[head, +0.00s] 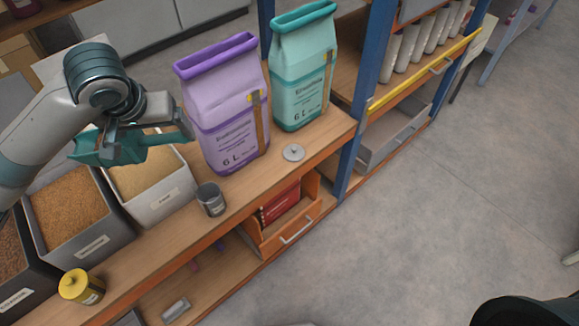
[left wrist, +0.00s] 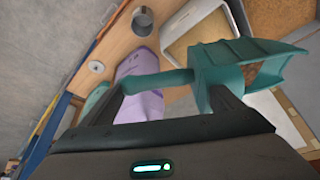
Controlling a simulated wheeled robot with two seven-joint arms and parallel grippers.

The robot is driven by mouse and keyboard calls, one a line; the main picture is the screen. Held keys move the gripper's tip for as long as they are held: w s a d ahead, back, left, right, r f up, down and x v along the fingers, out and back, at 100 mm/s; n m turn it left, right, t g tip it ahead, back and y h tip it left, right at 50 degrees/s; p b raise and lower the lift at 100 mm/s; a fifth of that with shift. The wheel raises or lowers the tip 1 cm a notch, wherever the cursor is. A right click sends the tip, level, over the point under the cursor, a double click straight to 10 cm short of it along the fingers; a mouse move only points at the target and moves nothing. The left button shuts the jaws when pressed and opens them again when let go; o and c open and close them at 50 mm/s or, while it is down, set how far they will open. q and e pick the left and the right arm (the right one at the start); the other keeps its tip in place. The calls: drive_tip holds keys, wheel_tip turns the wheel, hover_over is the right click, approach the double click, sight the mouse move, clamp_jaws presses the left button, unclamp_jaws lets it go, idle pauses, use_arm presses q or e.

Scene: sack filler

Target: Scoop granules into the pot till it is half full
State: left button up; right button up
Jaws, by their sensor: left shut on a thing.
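My left gripper (head: 150,134) is shut on the handle of a teal scoop (head: 98,148), held above the granule bins. In the left wrist view the scoop (left wrist: 235,62) juts to the right of the fingers; what it holds cannot be made out. The grey metal pot (head: 211,201) stands upright and open on the bench, right of and below the scoop; its fill level is unclear. It also shows in the left wrist view (left wrist: 142,20). A white bin (head: 160,205) holds pale granules, and a grey bin (head: 92,247) holds orange-brown granules. My right gripper is out of view.
A purple sack (head: 222,110) and a teal sack (head: 302,70) stand behind the pot. A grey lid-like disc (head: 293,153) lies on the bench (head: 245,191). A yellow canister (head: 80,286) stands near the front edge. An open drawer (head: 293,232) sits below.

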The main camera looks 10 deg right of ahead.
use_arm(q)
drive_tip(key=shift+d, duration=0.1)
idle(0.4)
drive_tip(key=shift+w+d+f, duration=0.1)
drive_tip(key=shift+d+f, duration=0.1)
drive_tip(key=shift+d, duration=0.05)
drive_tip(key=d+f+h+p, duration=0.1)
drive_tip(key=d+f+p, duration=0.1)
drive_tip(key=d+f, duration=0.6)
drive_tip(key=s+d+f+m+h+p, duration=0.1)
drive_tip(key=d+f+p, duration=0.1)
drive_tip(key=d+f, duration=0.6)
drive_tip(key=d, duration=0.6)
drive_tip(key=shift+d+f, duration=0.15)
drive_tip(key=shift+d, duration=0.1)
drive_tip(key=shift+a+r, duration=0.1)
drive_tip(key=shift+r, duration=0.15)
